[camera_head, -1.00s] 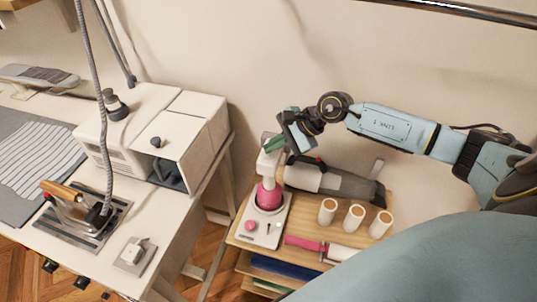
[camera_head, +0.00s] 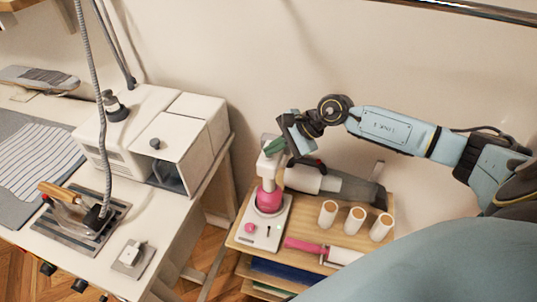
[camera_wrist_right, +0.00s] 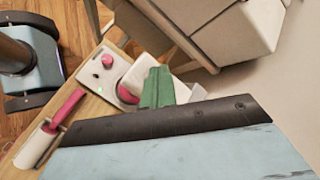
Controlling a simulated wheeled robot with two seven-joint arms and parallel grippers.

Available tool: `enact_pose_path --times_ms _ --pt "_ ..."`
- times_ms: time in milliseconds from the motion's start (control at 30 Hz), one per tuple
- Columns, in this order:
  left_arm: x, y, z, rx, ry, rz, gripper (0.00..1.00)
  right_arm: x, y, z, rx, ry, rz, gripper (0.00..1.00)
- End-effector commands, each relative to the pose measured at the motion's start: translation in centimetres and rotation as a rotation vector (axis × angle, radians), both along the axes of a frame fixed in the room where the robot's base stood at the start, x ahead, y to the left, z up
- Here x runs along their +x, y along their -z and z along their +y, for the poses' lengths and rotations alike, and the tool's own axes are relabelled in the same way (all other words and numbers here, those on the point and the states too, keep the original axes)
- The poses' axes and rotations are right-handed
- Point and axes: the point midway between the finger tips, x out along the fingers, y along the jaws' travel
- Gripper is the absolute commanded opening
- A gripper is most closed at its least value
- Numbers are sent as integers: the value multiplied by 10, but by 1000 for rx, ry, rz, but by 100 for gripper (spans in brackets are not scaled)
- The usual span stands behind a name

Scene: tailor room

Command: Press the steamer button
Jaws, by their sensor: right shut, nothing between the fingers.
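The steamer (camera_head: 273,225) has a white base, a pink lower body and a white upper part, and stands upright at the left end of a small wooden cart. A round pink button (camera_head: 250,228) sits on the front left of its base; it also shows in the right wrist view (camera_wrist_right: 107,60). My right gripper (camera_head: 274,147) has green fingers, which are shut and empty, at the steamer's top. In the head view they hide part of that top; I cannot tell whether they touch it. The fingers also show in the right wrist view (camera_wrist_right: 157,88). My left gripper is not in view.
The cart's wooden top (camera_head: 315,212) also holds a grey and white handheld device (camera_head: 335,186), several white rolls (camera_head: 355,218) and a pink-handled roller (camera_head: 310,246). A white table with an iron (camera_head: 75,214) and a boxy machine (camera_head: 180,140) stands to the left. A wall is behind.

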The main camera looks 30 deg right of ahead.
Motion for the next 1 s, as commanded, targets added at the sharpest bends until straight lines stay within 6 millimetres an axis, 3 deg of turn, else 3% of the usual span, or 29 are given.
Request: enact_pose_path --times_ms 667,1000 --pt "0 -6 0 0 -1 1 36 0 -16 0 0 0 0 0" --pt "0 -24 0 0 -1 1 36 0 -49 0 -2 -1 -1 0"
